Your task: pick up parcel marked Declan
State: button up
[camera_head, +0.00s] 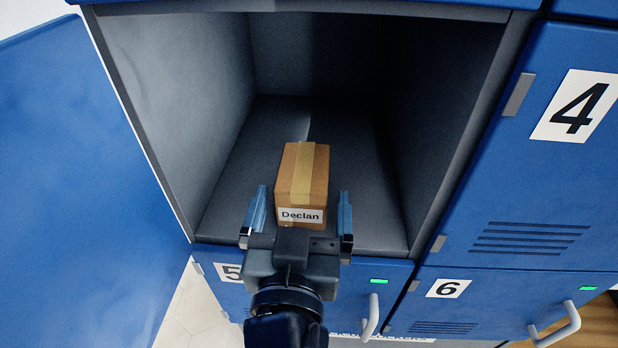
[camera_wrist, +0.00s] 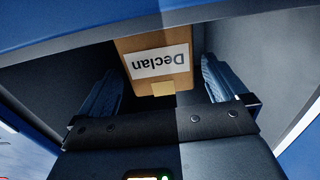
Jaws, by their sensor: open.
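The parcel marked Declan (camera_head: 307,170) is a small brown box with a tan tape strip and a white name label on its near face. It stands on the floor of an open locker compartment (camera_head: 225,215). My gripper (camera_head: 301,205) is open at the compartment's mouth, with one blue finger on each side of the parcel's near end. Gaps show between the fingers and the box. In the wrist view the parcel (camera_wrist: 157,85) shows its label upside down, between the two fingers (camera_wrist: 165,85). The parcel's far side is hidden.
The blue compartment door (camera_head: 80,170) stands open on the left. Closed door 4 (camera_head: 545,160) is at the right, with doors 5 (camera_head: 232,273) and 6 (camera_head: 447,289) below. Compartment walls flank the parcel, with bare floor around it.

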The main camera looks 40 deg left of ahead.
aim_at(303, 183)
jog(key=p+x, duration=0.1)
jog(key=x, duration=0.3)
jog(key=shift+a+r, duration=0.1)
jog(key=shift+a, duration=0.05)
jog(key=c, duration=1.2)
